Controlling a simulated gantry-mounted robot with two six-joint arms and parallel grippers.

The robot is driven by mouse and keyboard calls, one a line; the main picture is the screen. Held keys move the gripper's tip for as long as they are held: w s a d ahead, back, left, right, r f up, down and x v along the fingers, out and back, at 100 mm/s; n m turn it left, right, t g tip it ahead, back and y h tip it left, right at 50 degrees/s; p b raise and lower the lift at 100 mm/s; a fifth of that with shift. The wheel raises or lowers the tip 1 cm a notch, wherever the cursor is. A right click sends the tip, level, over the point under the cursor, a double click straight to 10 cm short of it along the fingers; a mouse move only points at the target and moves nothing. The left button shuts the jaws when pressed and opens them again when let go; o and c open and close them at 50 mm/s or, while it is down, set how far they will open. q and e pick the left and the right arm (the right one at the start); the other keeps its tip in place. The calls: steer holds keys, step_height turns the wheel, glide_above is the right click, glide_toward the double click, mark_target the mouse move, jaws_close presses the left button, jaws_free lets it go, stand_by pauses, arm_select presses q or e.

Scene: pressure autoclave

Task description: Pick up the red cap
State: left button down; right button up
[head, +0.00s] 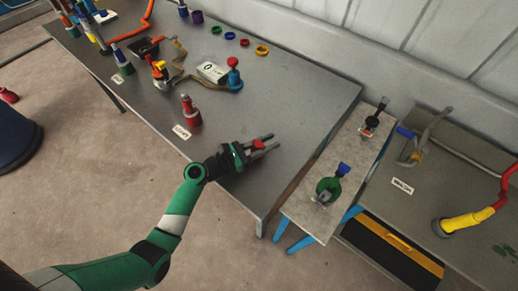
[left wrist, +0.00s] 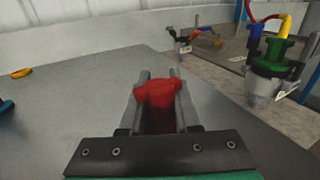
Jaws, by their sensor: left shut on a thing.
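The red cap (left wrist: 158,92) is between the two fingers of my left gripper (left wrist: 160,98) in the left wrist view. In the head view the red cap (head: 258,145) shows as a small red piece between the fingertips of my left gripper (head: 262,147). The gripper is shut on it, over the right part of the grey table (head: 300,110). I cannot tell whether the cap still touches the table. My right gripper is not in view.
A red bottle (head: 190,112) stands left of the gripper near the table's front edge. Green, blue, red and yellow rings (head: 262,50) lie at the back. A narrow bench with a green-topped vessel (head: 328,188) stands right. The table's right end is clear.

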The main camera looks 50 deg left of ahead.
arm_select(q)
steer(key=shift+r+p, duration=0.35)
steer(key=shift+r, duration=0.15)
step_height(320, 180, up, 3)
steer(key=shift+f+p, duration=0.1)
steer(key=shift+p, duration=0.95)
steer(key=s+d+r+p, duration=0.2)
steer(key=d+r+p, duration=0.2)
steer(key=d+p, duration=0.1)
steer(key=s+d+r+p, duration=0.2)
steer(key=d+r+p, duration=0.3)
steer(key=d, duration=0.3)
steer(key=shift+s, duration=0.25)
